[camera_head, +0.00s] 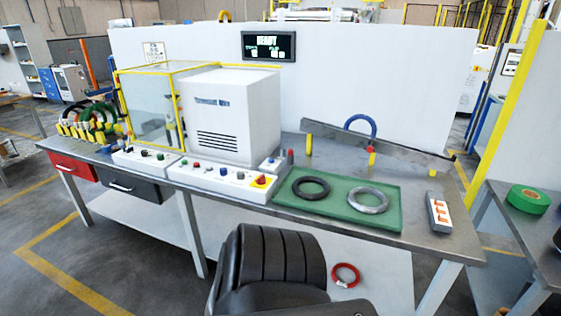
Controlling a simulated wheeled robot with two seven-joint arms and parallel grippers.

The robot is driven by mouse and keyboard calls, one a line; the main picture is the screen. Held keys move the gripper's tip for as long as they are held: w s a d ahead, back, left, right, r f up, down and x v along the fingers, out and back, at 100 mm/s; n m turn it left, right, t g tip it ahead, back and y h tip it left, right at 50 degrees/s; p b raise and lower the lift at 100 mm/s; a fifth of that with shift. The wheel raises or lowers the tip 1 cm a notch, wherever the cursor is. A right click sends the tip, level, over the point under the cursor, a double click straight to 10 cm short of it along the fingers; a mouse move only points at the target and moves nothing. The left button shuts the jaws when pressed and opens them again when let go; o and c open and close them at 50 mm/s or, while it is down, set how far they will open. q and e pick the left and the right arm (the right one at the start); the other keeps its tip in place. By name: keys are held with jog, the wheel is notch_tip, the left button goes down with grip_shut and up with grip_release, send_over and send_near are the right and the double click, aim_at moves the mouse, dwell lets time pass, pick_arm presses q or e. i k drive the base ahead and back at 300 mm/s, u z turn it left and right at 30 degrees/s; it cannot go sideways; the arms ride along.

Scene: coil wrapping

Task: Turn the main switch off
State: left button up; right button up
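The main switch appears to be the red knob on a yellow plate (260,181), at the right end of the long white control panel (215,181) along the bench's front edge. The knob's exact position is too small to read. Several small coloured buttons sit to its left on the same panel. The panel stands in front of a white machine housing (232,120). Neither of my grippers is in view.
A green mat (292,205) right of the panel holds a black coil (311,188) and a grey coil (368,201). A power strip (438,212) lies at the bench's right. A black chair (270,262) stands in front. A red coil (346,275) lies below the bench.

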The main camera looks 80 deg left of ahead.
aim_at(261, 180)
jog(key=u, duration=0.4)
jog(key=i, duration=0.95)
jog(key=u, duration=1.45)
jog(key=i, duration=0.8)
jog(key=u, duration=0.75)
